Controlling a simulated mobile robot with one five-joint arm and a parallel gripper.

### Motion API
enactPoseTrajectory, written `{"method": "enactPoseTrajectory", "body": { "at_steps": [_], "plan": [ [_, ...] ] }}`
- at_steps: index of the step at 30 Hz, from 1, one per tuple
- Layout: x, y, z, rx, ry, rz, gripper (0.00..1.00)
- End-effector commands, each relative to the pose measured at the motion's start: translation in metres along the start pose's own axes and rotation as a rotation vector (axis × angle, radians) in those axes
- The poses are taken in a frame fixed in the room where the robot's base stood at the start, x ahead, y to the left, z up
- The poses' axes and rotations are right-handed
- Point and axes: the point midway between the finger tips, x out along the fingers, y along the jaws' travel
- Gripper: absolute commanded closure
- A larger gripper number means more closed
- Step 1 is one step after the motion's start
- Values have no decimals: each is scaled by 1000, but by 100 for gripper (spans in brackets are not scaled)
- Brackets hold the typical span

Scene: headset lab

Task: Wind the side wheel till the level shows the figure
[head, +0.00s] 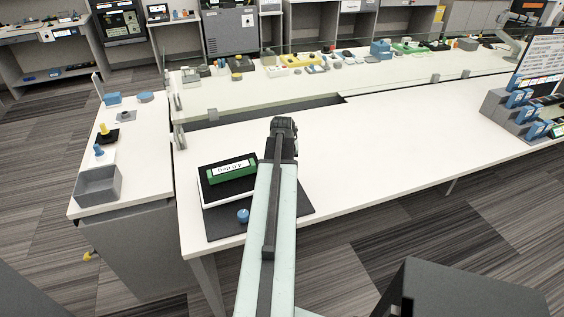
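A dark device (215,165) stands on a white base at the near left corner of the long white table. It bears a green strip with a white label (233,168), whose upside-down print looks like "40 deg". A small blue knob (243,215) sits on the black mat in front of it; I cannot tell if this is the side wheel. My arm passes over the mat's right part and hides some of the device. My gripper (284,125) is beyond the device, above the table; its fingers are too small and dark to tell open from shut.
A grey bin (98,186) and several small parts are on the left side bench (140,165). Many small items line the back bench (350,75). Blue-and-grey boxes (515,110) and a screen (545,65) stand at the right. The table's middle (390,130) is clear.

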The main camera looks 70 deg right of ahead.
Motion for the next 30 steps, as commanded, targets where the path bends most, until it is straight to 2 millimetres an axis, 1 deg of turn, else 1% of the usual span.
{"method": "enactPoseTrajectory", "body": {
  "at_steps": [1, 17, 18, 19, 20, 30],
  "plan": [
    [0, 0, -2, -7, 6, -4, 99],
    [0, -1, -3, -23, 7, -13, 99],
    [0, -1, -2, -23, 6, -13, 47],
    [0, -1, -2, -23, 6, -13, 39],
    [0, -1, -2, -23, 6, -13, 36],
    [-2, 0, -1, -23, 2, -11, 36]
  ]
}}
